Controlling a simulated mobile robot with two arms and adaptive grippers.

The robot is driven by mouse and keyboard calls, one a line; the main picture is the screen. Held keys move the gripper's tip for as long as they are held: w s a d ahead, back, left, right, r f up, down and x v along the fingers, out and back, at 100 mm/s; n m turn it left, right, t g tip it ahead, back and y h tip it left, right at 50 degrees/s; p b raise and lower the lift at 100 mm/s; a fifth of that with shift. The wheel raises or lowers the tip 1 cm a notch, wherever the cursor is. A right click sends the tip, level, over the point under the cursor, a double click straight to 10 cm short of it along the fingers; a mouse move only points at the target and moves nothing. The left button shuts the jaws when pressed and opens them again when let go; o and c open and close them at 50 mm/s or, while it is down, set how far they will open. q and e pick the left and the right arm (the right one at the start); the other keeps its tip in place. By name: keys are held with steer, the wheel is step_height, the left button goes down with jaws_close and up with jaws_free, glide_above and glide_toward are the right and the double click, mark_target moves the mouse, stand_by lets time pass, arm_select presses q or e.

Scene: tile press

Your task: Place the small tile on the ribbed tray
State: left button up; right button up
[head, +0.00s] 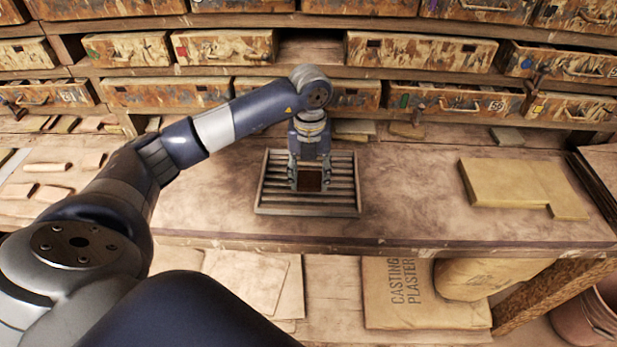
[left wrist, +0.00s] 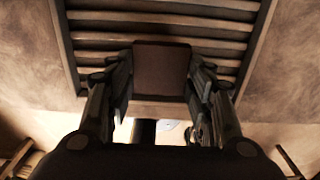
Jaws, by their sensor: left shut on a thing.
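The small tile (head: 309,181) is a dark brown square held between the fingers of my left gripper (head: 309,186). In the left wrist view the tile (left wrist: 161,71) sits between the two fingers of my left gripper (left wrist: 160,88). The ribbed tray (head: 270,206) is a shallow framed tray with parallel ribs on the workbench. The tile is over the tray's middle in the head view. The tray also fills the upper part of the left wrist view (left wrist: 68,58). I cannot tell whether the tile touches the ribs. My right gripper is not in view.
The workbench (head: 420,215) is clear around the tray. Tan slabs (head: 503,183) lie at the right, and small tan blocks (head: 52,192) lie at the left. Rows of drawers (head: 420,52) stand behind. A casting plaster bag (head: 420,295) sits below the bench.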

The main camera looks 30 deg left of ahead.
mark_target(309, 178)
arm_select(q)
steer(key=shift+w+a, duration=0.2)
steer(key=shift+f, duration=0.2)
step_height(309, 178, down, 3)
steer(key=shift+r+p, duration=0.1)
steer(key=shift+p, duration=0.75)
steer(key=shift+f+b, duration=0.3)
steer(key=shift+f, duration=0.1)
steer(key=o, duration=1.1)
steer(key=shift+r, duration=0.1)
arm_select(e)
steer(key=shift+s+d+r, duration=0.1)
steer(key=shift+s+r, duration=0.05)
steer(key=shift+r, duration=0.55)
